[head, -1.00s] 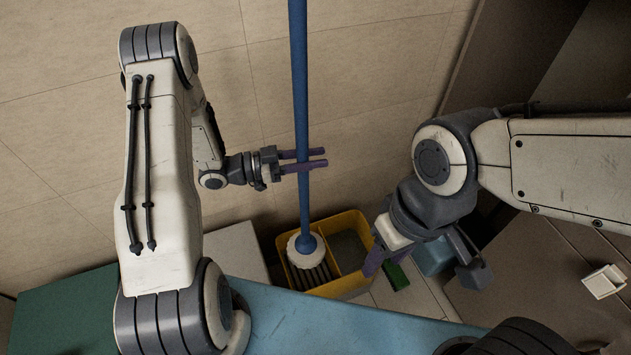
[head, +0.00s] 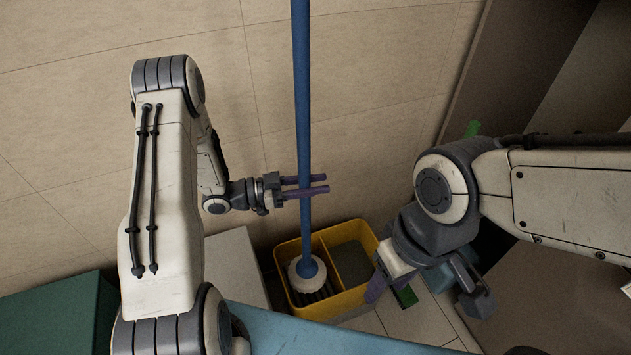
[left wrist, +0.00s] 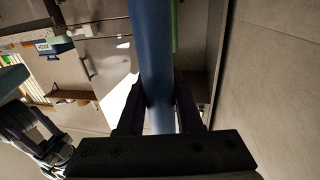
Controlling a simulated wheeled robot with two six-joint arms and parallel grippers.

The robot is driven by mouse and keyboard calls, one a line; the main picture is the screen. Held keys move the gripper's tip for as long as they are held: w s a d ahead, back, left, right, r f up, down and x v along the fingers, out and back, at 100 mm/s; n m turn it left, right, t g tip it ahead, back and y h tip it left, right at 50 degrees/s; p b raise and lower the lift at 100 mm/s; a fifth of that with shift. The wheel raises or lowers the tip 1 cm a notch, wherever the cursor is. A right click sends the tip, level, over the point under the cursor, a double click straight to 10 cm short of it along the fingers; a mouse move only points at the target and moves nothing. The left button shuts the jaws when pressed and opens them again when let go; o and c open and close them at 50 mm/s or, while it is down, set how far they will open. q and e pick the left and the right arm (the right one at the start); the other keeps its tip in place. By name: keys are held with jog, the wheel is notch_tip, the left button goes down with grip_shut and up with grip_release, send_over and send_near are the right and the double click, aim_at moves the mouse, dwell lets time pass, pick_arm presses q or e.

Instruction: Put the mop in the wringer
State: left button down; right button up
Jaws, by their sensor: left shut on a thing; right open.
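The mop is a long blue pole (head: 302,100) with a round white head (head: 307,274). It stands nearly upright, its head over or in the slatted compartment of the yellow wringer bucket (head: 347,304); I cannot tell whether the head touches the slats. My left gripper (head: 304,186) is shut on the pole, well above the head. The pole (left wrist: 152,60) also runs between the fingers of my left gripper (left wrist: 158,105) in the left wrist view. My right gripper (head: 425,293) is open and empty, right of the bucket.
A white box (head: 235,265) stands left of the bucket and a teal box (head: 55,315) further left. A blue surface (head: 330,335) runs along the front. A green item (head: 406,296) lies right of the bucket. The tiled wall (head: 380,90) is close behind.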

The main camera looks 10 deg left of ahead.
pick_arm(q)
notch_tip(320, 180, down, 11)
jog(key=b, duration=0.8)
jog(key=shift+f, duration=0.1)
jog(key=c, duration=0.5)
grip_release()
jog(key=o, duration=0.5)
jog(key=shift+f, duration=0.1)
jog(key=b+v, duration=0.1)
jog(key=v, duration=0.9)
jog(key=shift+a, duration=0.25)
